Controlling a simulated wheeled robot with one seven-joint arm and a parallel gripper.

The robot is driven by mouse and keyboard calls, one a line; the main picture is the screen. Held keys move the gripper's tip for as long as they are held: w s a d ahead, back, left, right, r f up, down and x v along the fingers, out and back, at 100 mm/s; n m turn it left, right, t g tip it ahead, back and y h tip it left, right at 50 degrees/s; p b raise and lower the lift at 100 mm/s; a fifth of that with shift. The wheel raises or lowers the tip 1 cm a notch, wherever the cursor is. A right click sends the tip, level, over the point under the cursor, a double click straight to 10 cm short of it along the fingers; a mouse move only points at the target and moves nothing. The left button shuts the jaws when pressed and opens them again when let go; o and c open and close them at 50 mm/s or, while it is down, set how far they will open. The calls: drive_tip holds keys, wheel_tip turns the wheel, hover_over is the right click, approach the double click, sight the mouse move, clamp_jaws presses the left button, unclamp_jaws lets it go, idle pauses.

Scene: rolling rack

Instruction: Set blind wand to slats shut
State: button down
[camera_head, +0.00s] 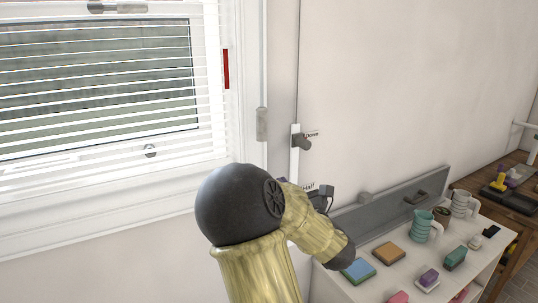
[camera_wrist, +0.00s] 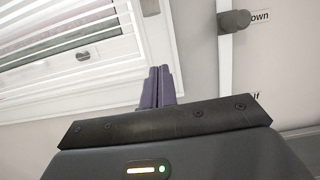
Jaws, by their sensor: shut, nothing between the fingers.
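The window blind (camera_head: 100,75) hangs at the left in the head view. Its white slats have gaps through which the dark outside shows; it also shows in the wrist view (camera_wrist: 60,28). The blind wand (camera_head: 262,124) is a thin pale rod with a grey grip at its lower end, hanging right of the window frame. What looks like its grey grip shows at the top of the wrist view (camera_wrist: 149,7). My gripper (camera_wrist: 157,88) is shut and empty, apart from the grip and below it in that picture. In the head view my arm partly hides the gripper.
A white wall strip with a dark knob (camera_head: 302,141) stands right of the wand, with "Down" and "Half" labels. A red strip (camera_head: 226,68) marks the window frame. A white rack (camera_head: 455,272) at lower right holds mugs and small blocks. A wooden table (camera_head: 518,199) stands beyond.

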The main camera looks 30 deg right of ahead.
drive_tip(key=w+r+p, duration=0.6)
drive_tip(key=w+p, duration=0.2)
drive_tip(key=w, duration=0.1)
drive_tip(key=shift+w+a+r+p, duration=0.2)
drive_tip(key=shift+w+p, duration=0.1)
drive_tip(key=shift+w, duration=0.1)
